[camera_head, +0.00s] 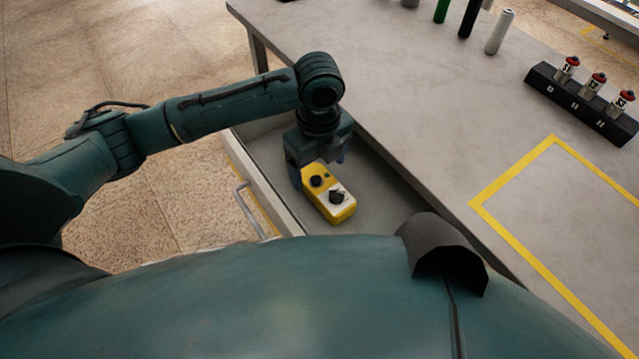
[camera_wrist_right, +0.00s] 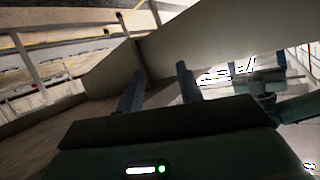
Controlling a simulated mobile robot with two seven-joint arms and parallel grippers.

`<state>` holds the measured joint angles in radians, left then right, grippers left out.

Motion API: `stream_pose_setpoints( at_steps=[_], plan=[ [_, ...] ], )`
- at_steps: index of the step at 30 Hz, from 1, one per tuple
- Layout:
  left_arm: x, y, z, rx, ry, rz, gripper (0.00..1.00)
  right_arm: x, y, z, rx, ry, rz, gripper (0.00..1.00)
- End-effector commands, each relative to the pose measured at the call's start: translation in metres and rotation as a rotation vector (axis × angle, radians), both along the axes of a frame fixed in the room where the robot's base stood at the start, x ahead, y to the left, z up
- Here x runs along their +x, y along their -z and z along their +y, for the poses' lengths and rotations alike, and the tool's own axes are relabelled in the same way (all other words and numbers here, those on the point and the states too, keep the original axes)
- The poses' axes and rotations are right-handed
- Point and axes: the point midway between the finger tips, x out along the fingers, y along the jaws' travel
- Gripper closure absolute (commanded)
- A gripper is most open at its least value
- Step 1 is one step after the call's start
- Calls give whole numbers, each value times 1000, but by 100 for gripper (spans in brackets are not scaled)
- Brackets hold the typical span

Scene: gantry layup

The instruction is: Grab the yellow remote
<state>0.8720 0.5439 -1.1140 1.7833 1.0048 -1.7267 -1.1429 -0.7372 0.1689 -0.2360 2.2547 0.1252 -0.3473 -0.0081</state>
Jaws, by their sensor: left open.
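The yellow remote (camera_head: 329,196) has a white panel and black knobs. It lies in an open drawer (camera_head: 378,187) below the table edge in the head view. My left gripper (camera_head: 316,168) is open at the remote's far end, pointing down, and partly covers that end. Whether its fingers touch the remote cannot be told. My right gripper (camera_wrist_right: 159,70) shows in the right wrist view with its two fingers apart and nothing between them. The remote cannot be made out in that view.
The grey table (camera_head: 430,110) stands right of the drawer, with a yellow taped outline. A black rack (camera_head: 582,102) holds red-topped canisters. Several cylinders, one white (camera_head: 499,32), stand at the back. The drawer has a metal handle (camera_head: 250,207) on its left side.

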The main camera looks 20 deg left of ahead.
Motion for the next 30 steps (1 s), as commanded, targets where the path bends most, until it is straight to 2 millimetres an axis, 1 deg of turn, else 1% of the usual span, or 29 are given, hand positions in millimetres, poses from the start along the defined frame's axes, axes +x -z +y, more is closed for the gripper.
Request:
stream_pose_setpoints(
  at_steps=[1,8,15,17,19,24,26,30],
  plan=[
    [0,6,0,0,0,1,20,0,1,0,0,1,-3,64],
    [0,19,-1,0,-1,0,20,0,0,-1,-1,3,-11,64],
    [1,54,-4,1,0,1,20,1,1,-3,-2,9,-33,64],
    [1,60,-4,-1,0,1,20,0,-2,-4,-3,11,-40,64],
    [1,63,-4,-1,1,0,20,-1,-4,-5,-2,13,-44,64],
    [1,62,-4,-1,1,-2,20,-4,-3,-6,-3,14,-36,64],
    [1,62,-4,-1,1,-2,24,-4,-3,-6,-3,14,-36,64],
    [1,62,-3,-1,1,-2,36,-4,-2,-6,-4,12,-35,64]
  ],
)
